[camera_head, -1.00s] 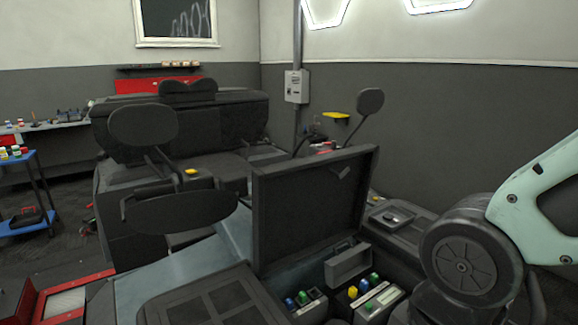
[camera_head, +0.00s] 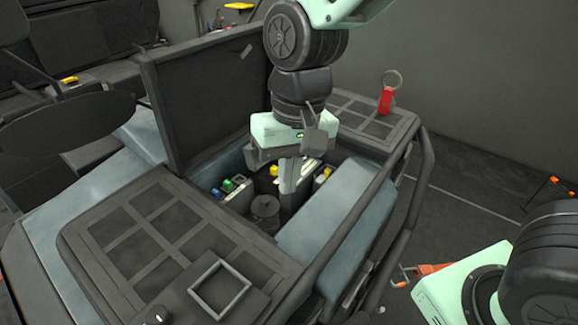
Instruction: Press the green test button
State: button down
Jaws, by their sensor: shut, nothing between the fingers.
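My gripper (camera_head: 287,186) points down into an open compartment in the vehicle's deck, its fingers together and holding nothing. The compartment (camera_head: 346,205) has a raised dark lid (camera_head: 203,90) on its left. Inside, left of my gripper, a small green cap (camera_head: 227,186) sits on a dark box, with a blue cap (camera_head: 214,193) in front. I cannot tell whether this green cap is the test button. My gripper is to its right and apart from it. My gripper and wrist hide part of the compartment, including some of the box tops.
Yellow caps (camera_head: 326,173) show beside my gripper. A dark cylinder (camera_head: 265,208) stands in the compartment's front. A red tag with a ring (camera_head: 386,98) is on the right deck panel. A square frame (camera_head: 220,287) lies on the front panel. Dark rails (camera_head: 408,205) run along the right edge.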

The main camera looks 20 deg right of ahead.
jog(key=w+d+f+m+b, duration=0.3)
jog(key=w+m, duration=0.4)
jog(key=w, duration=0.6)
jog(key=m+h, duration=0.1)
jog(key=m, duration=0.4)
send_over(301, 185)
jog(key=w+a, duration=0.1)
jog(key=a, duration=0.1)
notch_tip(301, 185, down, 2)
jog(key=shift+w+a+f+t+b, duration=0.1)
jog(key=shift+t+b, duration=0.2)
jog(key=shift+b, duration=0.05)
jog(key=shift+f, duration=0.1)
notch_tip(301, 185, down, 14)
jog(key=shift+r+p, duration=0.1)
jog(key=shift+p, duration=0.95)
